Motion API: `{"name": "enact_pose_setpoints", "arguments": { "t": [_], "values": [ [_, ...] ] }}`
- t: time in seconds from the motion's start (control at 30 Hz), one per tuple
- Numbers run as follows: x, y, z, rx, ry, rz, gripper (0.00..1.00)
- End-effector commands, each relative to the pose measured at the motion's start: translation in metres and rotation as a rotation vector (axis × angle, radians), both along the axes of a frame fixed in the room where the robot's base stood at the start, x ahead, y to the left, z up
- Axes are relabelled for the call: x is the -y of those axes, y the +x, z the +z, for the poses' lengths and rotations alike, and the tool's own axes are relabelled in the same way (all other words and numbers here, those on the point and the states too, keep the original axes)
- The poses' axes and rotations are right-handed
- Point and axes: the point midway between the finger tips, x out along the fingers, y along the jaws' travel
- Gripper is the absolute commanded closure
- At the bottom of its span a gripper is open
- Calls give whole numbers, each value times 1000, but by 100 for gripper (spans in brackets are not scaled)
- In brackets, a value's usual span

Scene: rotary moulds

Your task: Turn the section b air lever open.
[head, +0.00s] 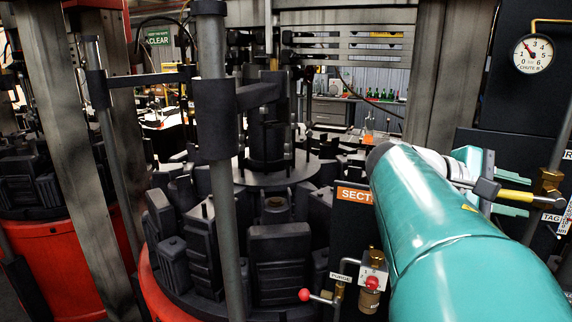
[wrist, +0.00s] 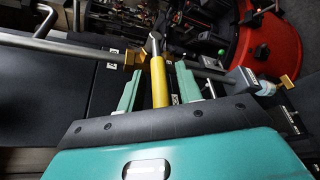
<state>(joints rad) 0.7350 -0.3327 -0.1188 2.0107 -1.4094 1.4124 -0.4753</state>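A lever with a yellow sleeve (wrist: 158,82) and a silver end stands between the fingers of my gripper (wrist: 160,76) in the wrist view. The gripper is open, with a small gap on each side of the sleeve. A brass fitting (wrist: 135,56) on a pipe lies by the lever's silver end. In the head view, the yellow sleeve (head: 515,195) points to the right, by a brass valve (head: 547,183), at my gripper's teal fingers (head: 516,204).
A red-knobbed purge lever (head: 305,295) and a brass fitting (head: 371,270) sit below the sign. A gauge marked CHUTE B (head: 533,53) is at upper right. The dark mould carousel (head: 275,262) and grey posts fill the left and middle.

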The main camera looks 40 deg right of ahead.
Motion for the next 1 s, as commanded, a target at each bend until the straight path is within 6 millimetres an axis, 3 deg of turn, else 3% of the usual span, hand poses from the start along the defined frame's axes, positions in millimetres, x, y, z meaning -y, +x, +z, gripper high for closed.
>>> {"name": "enact_pose_setpoints", "arguments": {
  "t": [0.17, 0.33, 0.37, 1.0],
  "values": [
    [-1, 0, 0, 1, -1, 0, 65],
    [-1, 0, 0, 1, -1, 0, 98],
    [-1, 0, 0, 1, -1, 0, 100],
    [1, 12, 5, 53, 28, -2, 100]
  ]
}}
